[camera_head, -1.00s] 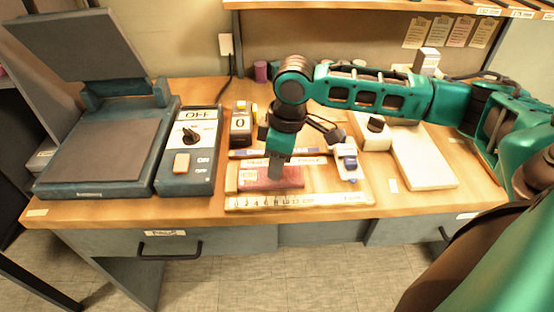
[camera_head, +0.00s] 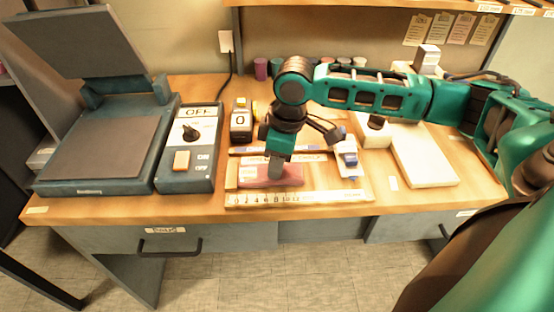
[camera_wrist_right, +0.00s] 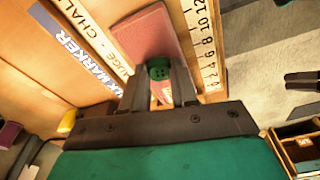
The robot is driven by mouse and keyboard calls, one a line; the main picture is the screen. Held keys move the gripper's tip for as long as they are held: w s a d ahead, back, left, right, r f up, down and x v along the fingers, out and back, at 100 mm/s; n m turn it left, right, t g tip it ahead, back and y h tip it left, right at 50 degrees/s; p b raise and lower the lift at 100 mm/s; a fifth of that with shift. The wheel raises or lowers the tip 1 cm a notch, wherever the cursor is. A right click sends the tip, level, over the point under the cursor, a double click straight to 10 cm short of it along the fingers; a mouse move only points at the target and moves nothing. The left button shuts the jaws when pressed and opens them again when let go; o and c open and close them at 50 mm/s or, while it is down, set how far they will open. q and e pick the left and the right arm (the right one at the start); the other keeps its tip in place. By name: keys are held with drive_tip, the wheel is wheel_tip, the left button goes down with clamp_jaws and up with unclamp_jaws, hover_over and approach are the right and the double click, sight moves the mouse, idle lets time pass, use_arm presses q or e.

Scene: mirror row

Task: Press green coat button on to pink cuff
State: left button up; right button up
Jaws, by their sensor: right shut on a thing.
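The pink cuff (camera_head: 289,174) lies flat on the wooden board in the middle of the table, and it also shows in the right wrist view (camera_wrist_right: 148,35). My right gripper (camera_head: 275,172) points down over the left part of the cuff. In the right wrist view its fingers (camera_wrist_right: 160,82) are shut on the green coat button (camera_wrist_right: 159,69), a small round disc with holes. The button is at the cuff's near edge; I cannot tell whether it touches the cloth. In the head view the button is hidden by the gripper. My left gripper is not in view.
A white ruler (camera_head: 300,198) lies along the board's front edge. A marker (camera_head: 250,151) lies behind the cuff. A blue-and-white object (camera_head: 347,157) stands to its right. A control box (camera_head: 189,150) and a heat press (camera_head: 100,150) stand left.

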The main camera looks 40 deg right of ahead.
drive_tip(key=shift+f, duration=0.1)
drive_tip(key=o, duration=1)
drive_tip(key=r+p, duration=0.1)
drive_tip(key=r, duration=0.3)
drive_tip(key=s+d+r+p, duration=0.1)
drive_tip(key=r, duration=0.8)
drive_tip(key=shift+s+d+p, duration=0.2)
drive_tip(key=shift+p, duration=0.2)
drive_tip(key=shift+f, duration=0.1)
